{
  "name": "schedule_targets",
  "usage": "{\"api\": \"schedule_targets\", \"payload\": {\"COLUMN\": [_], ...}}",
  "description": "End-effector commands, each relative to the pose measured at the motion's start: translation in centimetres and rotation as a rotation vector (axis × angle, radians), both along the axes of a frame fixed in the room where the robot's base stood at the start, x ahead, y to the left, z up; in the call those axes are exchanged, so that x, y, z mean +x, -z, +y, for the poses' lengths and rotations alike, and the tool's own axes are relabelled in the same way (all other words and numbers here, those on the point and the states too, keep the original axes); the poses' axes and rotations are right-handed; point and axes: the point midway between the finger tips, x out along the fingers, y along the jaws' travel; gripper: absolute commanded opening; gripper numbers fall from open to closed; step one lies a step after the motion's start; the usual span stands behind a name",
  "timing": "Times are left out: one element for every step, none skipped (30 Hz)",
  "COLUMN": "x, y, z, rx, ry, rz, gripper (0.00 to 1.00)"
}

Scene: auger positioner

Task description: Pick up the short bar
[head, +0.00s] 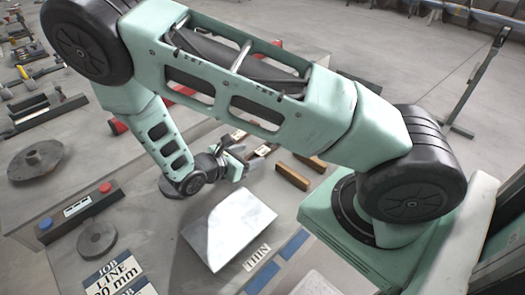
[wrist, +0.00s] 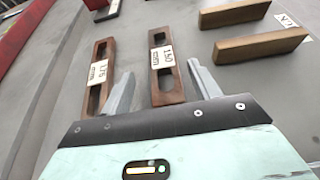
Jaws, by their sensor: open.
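Two brown slotted bars with white labels lie side by side in the wrist view. The right one, its label seeming to read 150 (wrist: 168,82), looks slightly shorter. The left one's label seems to read 175 (wrist: 92,99). I take the 150 bar as the short bar. My gripper (wrist: 162,76) is open, with one finger on each side of the 150 bar; its left finger is between the two bars. Whether the fingers touch it, or how high they are, I cannot tell. In the head view my gripper (head: 240,164) is partly hidden by my arm.
Two plain tan bars (wrist: 262,46) lie to the right; one tan bar also shows in the head view (head: 292,177). A pale plate (head: 230,228) lies in front of my gripper. Red and blue buttons (head: 105,188) are at left. A red object (wrist: 22,38) is at the upper left.

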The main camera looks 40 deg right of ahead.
Motion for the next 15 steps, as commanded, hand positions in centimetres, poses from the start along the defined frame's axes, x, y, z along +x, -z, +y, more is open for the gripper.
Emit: {"api": "schedule_targets", "payload": {"x": [-0.3,-0.4,-0.5,-0.4,-0.4,-0.4,-0.3,-0.3,-0.3,-0.3,-0.3,-0.3,-0.3,-0.3,-0.3], "y": [0.0,0.1,0.3,0.6,0.7,0.9,1.0,1.1,1.2,1.2,1.3,1.3,1.3,1.3,1.3], "z": [-0.9,-1.4,-2.0,-2.3,-2.7,-3.0,-3.2,-3.4,-3.5,-3.6,-3.6,-3.6,-3.6,-3.6,-3.6], "rx": [-0.003,-0.004,-0.003,-0.002,-0.003,-0.003,-0.002,-0.002,-0.001,0.000,0.000,0.000,0.000,0.000,0.000], "ry": [0.003,0.003,0.004,0.003,0.003,0.002,0.001,0.001,0.002,0.002,0.002,0.001,0.001,0.001,0.001], "rz": [0.005,0.004,0.005,0.002,0.002,0.003,0.003,0.002,0.001,0.000,0.000,-0.001,-0.001,-0.001,-0.001], "gripper": [0.62,0.62,0.62,0.62,0.62,0.62,0.62,0.62,0.62,0.62,0.62,0.62,0.62,0.62,0.62]}}
